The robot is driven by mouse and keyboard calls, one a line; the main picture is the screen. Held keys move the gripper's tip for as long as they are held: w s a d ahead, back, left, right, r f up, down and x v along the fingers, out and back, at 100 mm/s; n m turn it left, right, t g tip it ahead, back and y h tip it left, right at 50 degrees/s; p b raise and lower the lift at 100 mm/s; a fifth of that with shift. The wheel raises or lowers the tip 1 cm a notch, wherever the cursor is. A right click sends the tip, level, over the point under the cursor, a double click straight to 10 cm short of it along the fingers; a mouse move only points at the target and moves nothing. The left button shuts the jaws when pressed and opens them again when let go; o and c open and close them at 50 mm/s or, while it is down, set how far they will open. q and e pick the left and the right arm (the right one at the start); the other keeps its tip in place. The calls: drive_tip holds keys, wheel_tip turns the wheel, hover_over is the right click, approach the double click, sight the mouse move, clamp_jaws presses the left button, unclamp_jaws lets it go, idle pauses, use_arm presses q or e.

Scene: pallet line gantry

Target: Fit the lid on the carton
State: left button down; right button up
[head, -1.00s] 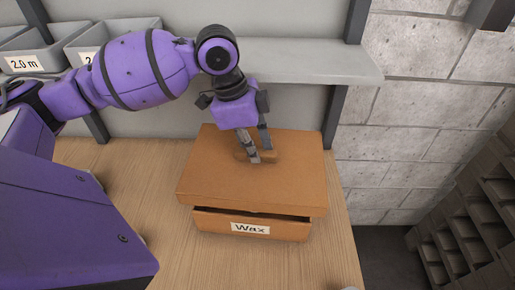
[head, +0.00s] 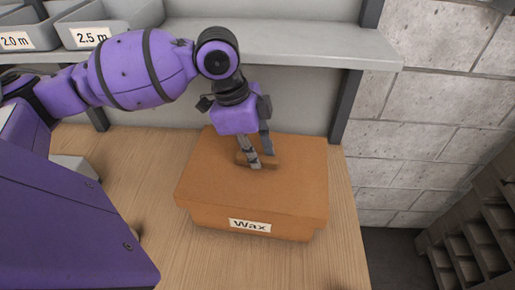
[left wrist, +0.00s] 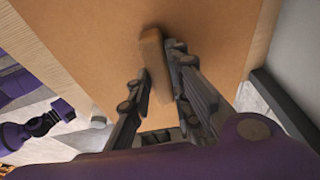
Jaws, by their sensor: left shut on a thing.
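The brown lid (head: 225,185) sits over the carton (head: 205,219), with its front edge down close to the top of the "Wax" label (head: 250,226). No gap shows between lid and carton along the front. My left gripper (head: 261,160) stands over the middle of the lid, shut on the lid's handle block (head: 271,161). In the left wrist view the fingers (left wrist: 160,88) lie on both sides of the handle (left wrist: 152,45), above the lid's flat top (left wrist: 85,40). The carton's back side is hidden. My right gripper is not in view.
The carton stands on a wooden table (head: 150,235). Behind it is a grey shelf (head: 300,48) with grey bins (head: 98,22) labelled "2.0 m" and "2.5 m" at the left. A block wall (head: 420,120) and dark racking (head: 480,235) are at the right.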

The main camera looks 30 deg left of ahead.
use_arm(q)
drive_tip(key=shift+s+a+x, duration=0.1)
drive_tip(key=shift+a+x, duration=0.1)
drive_tip(key=shift+x, duration=0.85)
drive_tip(key=shift+s+a+x, duration=0.1)
drive_tip(key=shift+a+x, duration=0.15)
drive_tip(key=shift+x, duration=0.85)
drive_tip(key=shift+f, duration=0.1)
drive_tip(key=c, duration=1.5)
unclamp_jaws()
drive_tip(key=shift+c, duration=0.2)
drive_tip(key=v, duration=1.2)
drive_tip(key=shift+s, duration=0.1)
drive_tip(key=shift+f, duration=0.15)
